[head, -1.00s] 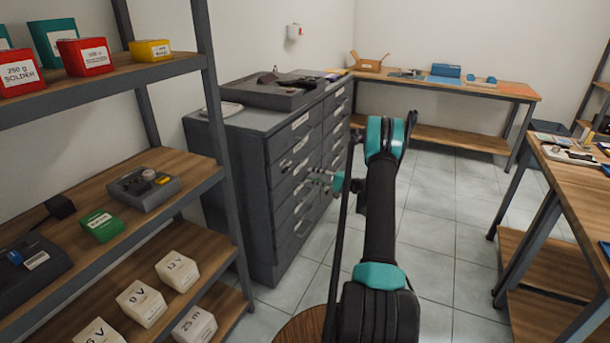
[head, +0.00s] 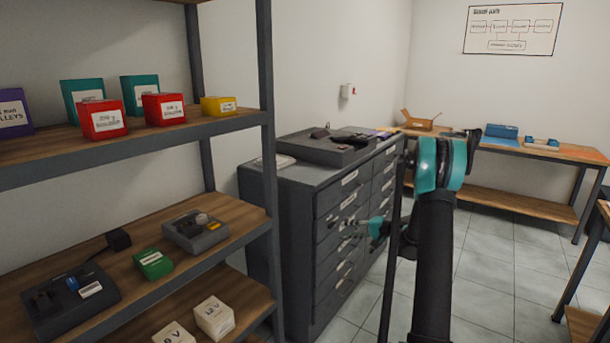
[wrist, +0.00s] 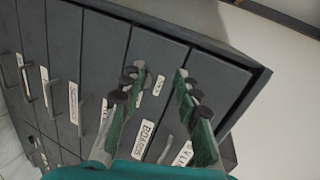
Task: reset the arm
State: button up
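My arm rises at the centre right of the head view, bent at a black and teal joint. My gripper (head: 350,223) shows small in the head view, in front of the drawer fronts of the grey cabinet (head: 290,225). In the wrist view my gripper (wrist: 155,85) has its two green-padded fingers spread apart, with nothing between them. Behind the fingers are the cabinet's drawers (wrist: 75,50) with bar handles and white labels. I cannot tell how far the fingertips are from the drawer fronts.
A shelf rack (head: 265,130) with labelled boxes and devices stands at the left. A grey tray (head: 315,147) lies on the cabinet. A workbench (head: 520,150) with an open carton (head: 421,121) runs along the back wall. Tiled floor (head: 490,260) is clear at the right.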

jog(key=s+a+r+n+g+h, duration=0.1)
jog(key=s+a+r+g+h, duration=0.15)
jog(key=s, duration=0.75)
jog(key=s+a+r+n+g+h, duration=0.1)
jog(key=s+a+r+n+h, duration=0.15)
jog(key=s, duration=0.75)
jog(key=s+d+f+h, duration=0.1)
jog(key=s+h, duration=0.1)
jog(key=s, duration=0.6)
jog(key=s+d+f+n+h, duration=0.1)
jog(key=s+d+h, duration=0.1)
jog(key=s, duration=0.6)
jog(key=s+d+f+n+h, duration=0.1)
jog(key=s+d+f+h, duration=0.1)
jog(key=s, duration=0.6)
jog(key=shift+s+h, duration=0.15)
jog(key=shift+h, duration=0.25)
